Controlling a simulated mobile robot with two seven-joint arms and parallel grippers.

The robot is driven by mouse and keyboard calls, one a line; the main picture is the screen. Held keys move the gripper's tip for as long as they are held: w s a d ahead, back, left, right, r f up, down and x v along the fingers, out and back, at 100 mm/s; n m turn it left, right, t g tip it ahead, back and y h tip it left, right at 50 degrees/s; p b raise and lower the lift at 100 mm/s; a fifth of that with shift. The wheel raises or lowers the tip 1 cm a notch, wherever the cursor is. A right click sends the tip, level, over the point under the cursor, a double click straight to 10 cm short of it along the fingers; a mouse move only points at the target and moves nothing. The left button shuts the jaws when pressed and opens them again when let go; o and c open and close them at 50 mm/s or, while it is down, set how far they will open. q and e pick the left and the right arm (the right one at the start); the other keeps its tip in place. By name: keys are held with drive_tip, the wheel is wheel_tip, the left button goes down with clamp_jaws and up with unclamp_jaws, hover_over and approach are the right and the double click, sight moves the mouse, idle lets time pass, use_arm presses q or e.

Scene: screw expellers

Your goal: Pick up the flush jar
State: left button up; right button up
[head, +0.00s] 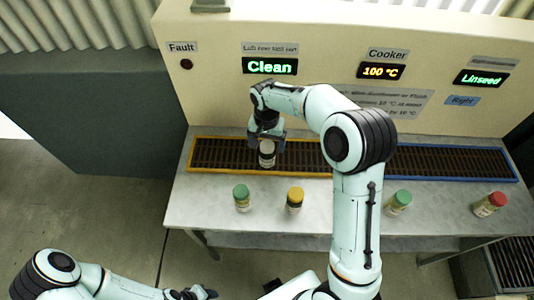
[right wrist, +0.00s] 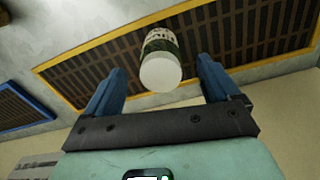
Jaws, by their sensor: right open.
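A white-lidded jar (head: 267,157) stands on the yellow-framed grate. In the right wrist view the jar (right wrist: 160,70) shows a white lid, a dark green band and a pale label too small to read. My right gripper (head: 267,142) is open at this jar. In the right wrist view its blue fingers (right wrist: 161,72) stand on either side of the jar, with gaps visible. No label readably says "flush", so I cannot confirm which jar that is. My left gripper (head: 197,293) is low at the bottom edge, away from the bench; its jaws are unclear.
A green-lidded jar (head: 242,199), a yellow-lidded jar (head: 294,200), another green-lidded jar (head: 399,201) and a red-lidded jar (head: 490,204) stand along the bench front (head: 340,222). A blue-framed grate (head: 450,162) lies right. The cream panel (head: 220,95) with lit displays rises behind.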

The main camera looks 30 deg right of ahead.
wheel_tip(320, 180, down, 5)
drive_tip(key=shift+w+d+f, duration=0.1)
drive_tip(key=shift+w+d, duration=0.05)
use_arm(q)
drive_tip(key=shift+w+r, duration=0.15)
use_arm(e)
drive_tip(key=shift+c, duration=0.3)
drive_tip(key=c, duration=1.4)
use_arm(q)
drive_tip(key=w+r+p, duration=0.2)
drive_tip(key=shift+w+r, duration=0.2)
drive_tip(key=shift+r, duration=0.1)
use_arm(e)
wheel_tip(320, 180, up, 20)
drive_tip(key=shift+r, duration=0.1)
